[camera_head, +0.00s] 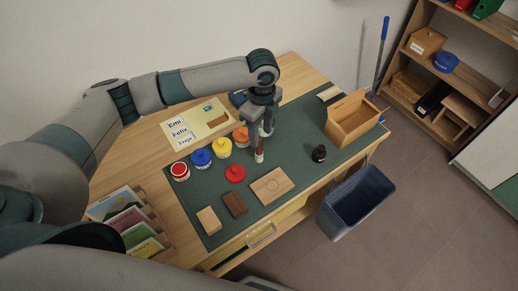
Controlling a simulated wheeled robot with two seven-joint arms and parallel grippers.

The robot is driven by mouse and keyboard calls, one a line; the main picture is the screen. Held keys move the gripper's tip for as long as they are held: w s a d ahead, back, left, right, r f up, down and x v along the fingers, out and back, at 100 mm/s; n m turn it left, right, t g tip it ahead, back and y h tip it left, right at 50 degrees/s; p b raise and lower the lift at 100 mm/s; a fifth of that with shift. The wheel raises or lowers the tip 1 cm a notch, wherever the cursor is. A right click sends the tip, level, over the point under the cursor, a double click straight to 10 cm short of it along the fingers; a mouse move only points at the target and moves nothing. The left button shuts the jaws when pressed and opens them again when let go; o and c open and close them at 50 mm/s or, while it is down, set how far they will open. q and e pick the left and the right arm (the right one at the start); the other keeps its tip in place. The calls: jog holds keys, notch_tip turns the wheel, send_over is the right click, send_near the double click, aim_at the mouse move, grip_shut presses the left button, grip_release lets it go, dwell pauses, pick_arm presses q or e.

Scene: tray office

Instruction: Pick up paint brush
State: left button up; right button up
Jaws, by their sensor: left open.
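My left gripper (263,132) points down over the green mat, just right of the paint pots, with its jaws open. A slim reddish-brown piece with a pale end (260,155) shows directly at its fingertips. It may be the paint brush, but it is too small and too covered by the gripper to be sure. I cannot tell whether the fingers touch it. No other brush is clear to see. My right gripper is not in view.
Red (180,171), blue (201,158), yellow (222,147) and orange (241,136) pots stand left of the gripper. A red lid (235,173), wooden block (271,186), dark bottle (319,153) and open wooden box (352,120) are on the mat (295,160). A bin (357,202) stands on the floor.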

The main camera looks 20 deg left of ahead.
aim_at(260, 138)
pick_arm(q)
jog(key=shift+f, duration=1)
jog(key=shift+s+a+f+p, duration=0.1)
jog(key=shift+s+f+p, duration=0.1)
jog(key=shift+f+p, duration=0.35)
jog(key=f, duration=0.1)
jog(key=f+p, duration=0.1)
jog(key=f, duration=0.1)
jog(key=shift+s+a, duration=0.1)
jog(key=shift+s, duration=0.15)
jog(key=shift+f+p, duration=0.3)
jog(key=shift+f, duration=0.25)
grip_shut()
